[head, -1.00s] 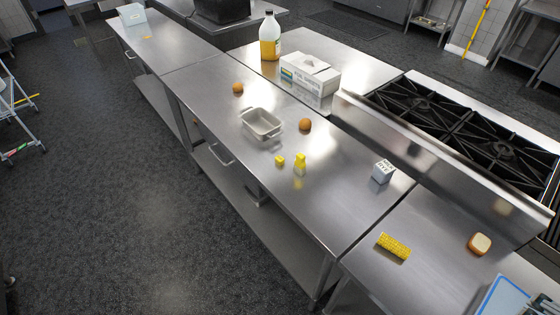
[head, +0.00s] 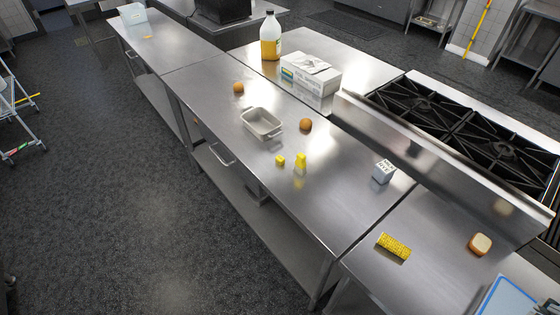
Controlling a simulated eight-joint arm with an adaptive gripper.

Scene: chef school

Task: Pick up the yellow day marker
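Two small yellow things stand close together on the steel counter, below the baking dish. One is a small yellow block (head: 280,160). The other is a taller yellow piece (head: 300,164) just to its right, with a narrower top. I cannot tell which of them is the yellow day marker, as no writing is legible on either. A small flat orange-yellow item (head: 148,37) also lies on the far left counter, too small to identify. My gripper is not in view.
A box (head: 311,73), a jug (head: 270,37) and a stove (head: 460,125) stand behind.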

